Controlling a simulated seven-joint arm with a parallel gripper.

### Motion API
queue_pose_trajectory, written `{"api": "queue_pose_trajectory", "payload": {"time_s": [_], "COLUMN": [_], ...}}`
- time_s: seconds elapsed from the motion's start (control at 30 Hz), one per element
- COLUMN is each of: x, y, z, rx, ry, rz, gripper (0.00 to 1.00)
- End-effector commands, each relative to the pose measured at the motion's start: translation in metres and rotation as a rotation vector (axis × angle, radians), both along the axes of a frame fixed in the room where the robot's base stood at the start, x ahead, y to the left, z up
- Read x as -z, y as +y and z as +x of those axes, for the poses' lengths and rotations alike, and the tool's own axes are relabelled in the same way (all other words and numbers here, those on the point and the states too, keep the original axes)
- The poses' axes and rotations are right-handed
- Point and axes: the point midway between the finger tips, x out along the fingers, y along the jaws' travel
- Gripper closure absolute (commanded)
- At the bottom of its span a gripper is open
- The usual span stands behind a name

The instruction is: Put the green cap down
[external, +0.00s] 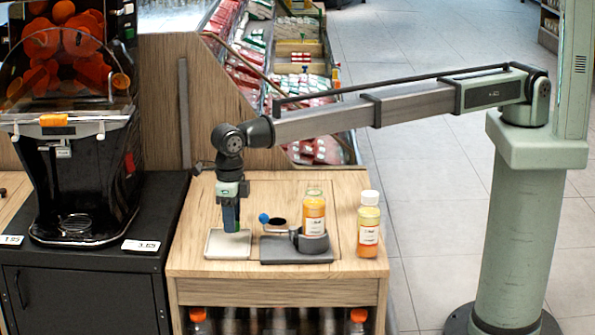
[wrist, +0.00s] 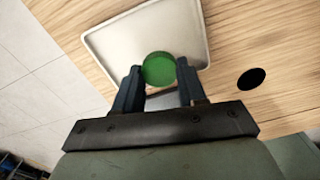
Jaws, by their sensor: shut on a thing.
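The green cap (wrist: 159,69) is held between the two fingertips of my gripper (wrist: 159,80) in the wrist view. Behind it lies a pale square tray (wrist: 112,42). In the external view my gripper (external: 231,222) points down over the same tray (external: 214,246), at the left of the wooden counter. The cap is hard to make out there, and I cannot tell whether it touches the tray.
A grey holder (external: 297,256) with a blue-knobbed lever (external: 264,218) stands right of the tray and carries an uncapped-looking juice bottle (external: 314,214). A white-capped bottle (external: 369,224) stands farther right. A black juicer (external: 80,165) is at the left.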

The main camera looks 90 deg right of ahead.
Motion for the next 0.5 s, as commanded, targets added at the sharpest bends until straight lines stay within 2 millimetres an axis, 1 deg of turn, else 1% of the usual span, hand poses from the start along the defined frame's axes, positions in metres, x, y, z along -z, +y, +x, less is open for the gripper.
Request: {"api": "queue_pose_trajectory", "payload": {"time_s": [0.13,0.3,0.37,0.5], "x": [0.013,0.033,0.036,0.036], "y": [0.000,0.000,0.000,0.000], "z": [0.000,0.000,0.000,0.000], "rx": [0.000,-0.001,-0.001,-0.001], "ry": [0.000,0.001,0.000,-0.001], "rz": [0.000,-0.001,0.000,0.001], "gripper": [0.96,0.96,0.96,0.96]}}
